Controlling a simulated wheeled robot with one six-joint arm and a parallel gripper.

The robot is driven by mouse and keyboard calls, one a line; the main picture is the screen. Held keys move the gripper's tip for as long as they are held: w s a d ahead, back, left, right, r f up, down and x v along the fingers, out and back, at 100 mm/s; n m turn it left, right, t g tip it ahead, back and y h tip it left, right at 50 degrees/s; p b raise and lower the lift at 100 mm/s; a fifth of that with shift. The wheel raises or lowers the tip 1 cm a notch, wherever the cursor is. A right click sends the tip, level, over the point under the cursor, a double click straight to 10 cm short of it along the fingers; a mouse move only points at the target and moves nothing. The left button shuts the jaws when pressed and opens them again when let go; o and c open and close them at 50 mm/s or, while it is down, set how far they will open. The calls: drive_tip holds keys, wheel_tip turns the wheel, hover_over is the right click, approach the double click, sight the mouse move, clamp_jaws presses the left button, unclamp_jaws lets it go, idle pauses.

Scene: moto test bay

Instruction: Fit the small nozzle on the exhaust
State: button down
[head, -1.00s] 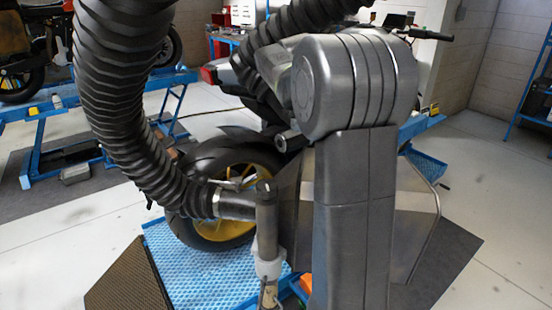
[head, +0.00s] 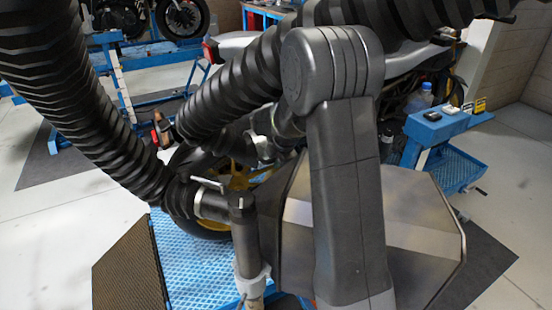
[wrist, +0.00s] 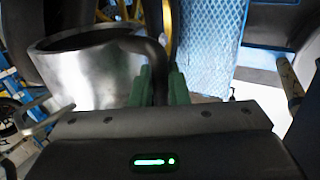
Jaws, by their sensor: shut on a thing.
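My gripper (wrist: 160,84) has green finger pads closed on that handle. In the head view my grey arm stands in front, and I cannot make out my gripper there. A thick black ribbed hose (head: 90,125) comes down from the upper left to a silver collar (head: 212,206) beside a dark upright post (head: 245,240). I cannot clearly tell the exhaust opening in either view.
A second ribbed hose (head: 235,85) crosses behind my arm. A motorcycle wheel with a yellow rim (head: 240,178) stands by a blue platform (head: 205,262). A blue stand (head: 440,128) is farther right; open floor lies left.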

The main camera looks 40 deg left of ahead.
drive_tip(key=shift+w+d+p, duration=0.15)
drive_tip(key=shift+w+d, duration=0.15)
drive_tip(key=shift+w, duration=0.3)
drive_tip(key=shift+w+d+p, duration=0.15)
drive_tip(key=shift+w+d, duration=0.15)
drive_tip(key=shift+w, duration=0.35)
drive_tip(key=shift+w+d+p, duration=0.15)
drive_tip(key=shift+w+d, duration=0.15)
drive_tip(key=shift+w, duration=0.3)
drive_tip(key=shift+f+b, duration=0.1)
drive_tip(key=shift+b, duration=0.2)
drive_tip(key=t+y+b, duration=0.1)
drive_tip(key=y+b, duration=0.1)
drive_tip(key=b, duration=0.3)
drive_tip(key=shift+w+d+b, duration=0.15)
drive_tip(key=shift+b, duration=0.15)
drive_tip(key=shift+r, duration=0.2)
